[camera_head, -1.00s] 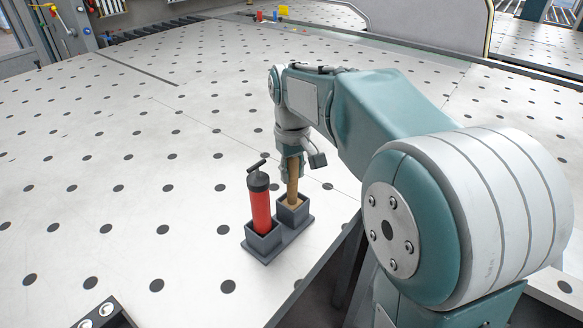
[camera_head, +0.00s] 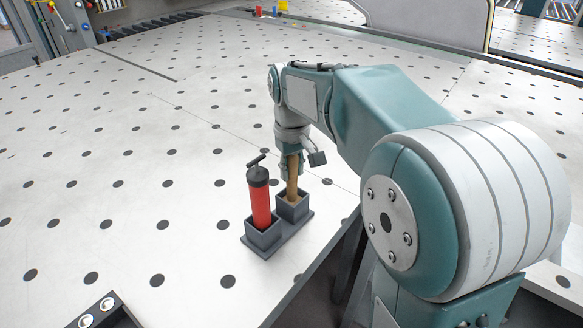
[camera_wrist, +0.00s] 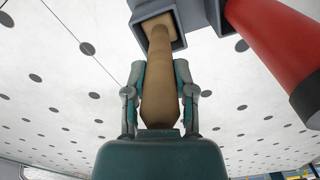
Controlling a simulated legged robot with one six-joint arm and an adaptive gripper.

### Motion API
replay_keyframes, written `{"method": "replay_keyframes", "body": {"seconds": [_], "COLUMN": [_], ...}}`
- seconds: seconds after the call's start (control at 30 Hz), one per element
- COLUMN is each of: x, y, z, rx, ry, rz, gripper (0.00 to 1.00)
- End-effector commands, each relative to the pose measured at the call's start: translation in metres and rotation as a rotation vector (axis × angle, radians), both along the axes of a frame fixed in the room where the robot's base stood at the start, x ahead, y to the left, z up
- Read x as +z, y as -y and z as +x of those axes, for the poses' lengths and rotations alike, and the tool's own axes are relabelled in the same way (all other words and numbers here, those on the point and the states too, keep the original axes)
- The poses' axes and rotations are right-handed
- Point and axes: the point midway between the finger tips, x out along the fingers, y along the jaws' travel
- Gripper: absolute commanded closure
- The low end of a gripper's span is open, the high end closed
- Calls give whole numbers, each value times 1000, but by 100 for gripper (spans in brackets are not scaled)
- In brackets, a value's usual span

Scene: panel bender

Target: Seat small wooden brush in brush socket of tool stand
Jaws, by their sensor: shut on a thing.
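The small wooden brush (camera_head: 293,183) stands nearly upright, and its lower end is inside the square brush socket (camera_head: 292,208) of the dark grey tool stand (camera_head: 280,244). My gripper (camera_head: 292,172) is shut on the brush's tan handle from above. In the wrist view, the two fingers of my gripper (camera_wrist: 159,75) close on either side of the handle (camera_wrist: 160,90), and the far end enters the socket (camera_wrist: 136,14). The socket walls hide the brush's lower end, so I cannot tell whether it touches the bottom.
A red pump-like tool with a black top (camera_head: 260,203) stands in the stand's other socket, close beside my gripper. A dark bracket (camera_head: 100,314) lies at the front edge.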

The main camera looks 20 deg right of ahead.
Motion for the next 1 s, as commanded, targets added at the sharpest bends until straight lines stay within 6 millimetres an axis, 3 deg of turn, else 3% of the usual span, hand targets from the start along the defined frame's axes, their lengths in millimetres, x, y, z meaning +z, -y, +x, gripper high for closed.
{"method": "replay_keyframes", "body": {"seconds": [0.13,0.17,0.23,0.27,0.67,0.77,1.0], "x": [-2,-2,-2,-2,1,11,59], "y": [0,0,0,0,0,0,-1], "z": [0,0,0,0,0,1,1], "rx": [0,0,0,0,0,0,0], "ry": [-3,-4,-4,-4,-2,1,2], "rz": [0,0,0,0,0,0,0], "gripper": [100,61,30,26,26,26,26]}}
